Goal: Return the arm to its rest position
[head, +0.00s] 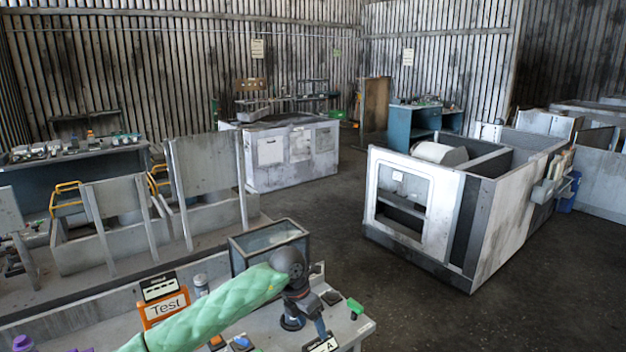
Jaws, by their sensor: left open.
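My left arm, in a pale green sleeve, comes in from the bottom left of the head view and ends in a dark wrist. My left gripper (304,314) hangs from it, open, over the right part of the near workbench (262,335). Its fingers are small and dark here, and I cannot make out anything between them. Whether the fingertips touch the bench is not clear. My right gripper is not in view. I cannot pick out a blower housing for certain.
A glass-sided box (268,238) stands just behind my wrist. An orange "Test" sign (165,308) is beside my sleeve. A small green part (355,306) lies at the bench's right end. A white machine enclosure (412,205) stands beyond, with open floor (430,318) before it.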

